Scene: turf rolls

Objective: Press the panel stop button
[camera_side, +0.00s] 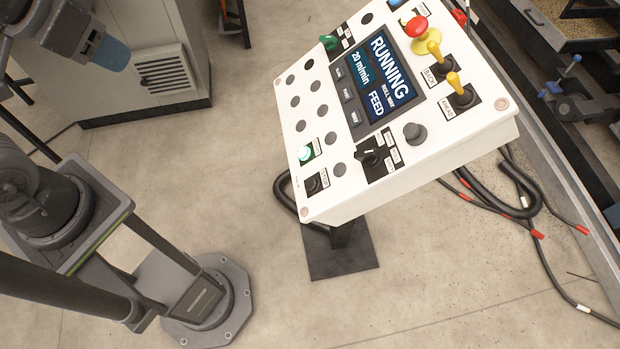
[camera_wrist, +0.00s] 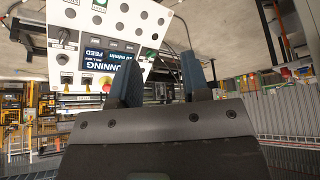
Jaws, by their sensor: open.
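The white control panel (camera_side: 345,205) stands tilted on a dark post, its screen (camera_side: 377,75) reading RUNNING. A red mushroom button (camera_side: 417,27) on a yellow base sits at its far end; it also shows in the wrist view (camera_wrist: 107,84). At the near left corner are a lit green button (camera_side: 304,153) and a black button (camera_side: 316,183), whose small labels I cannot read clearly. My gripper (camera_wrist: 160,72) is open and empty, its two fingers apart in the wrist view.
Two yellow-handled levers (camera_side: 455,82) and a black knob (camera_side: 369,153) stick up from the panel. Black cables (camera_side: 480,195) lie on the floor at right. A grey cabinet (camera_side: 150,60) stands behind at left. The floor between is clear.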

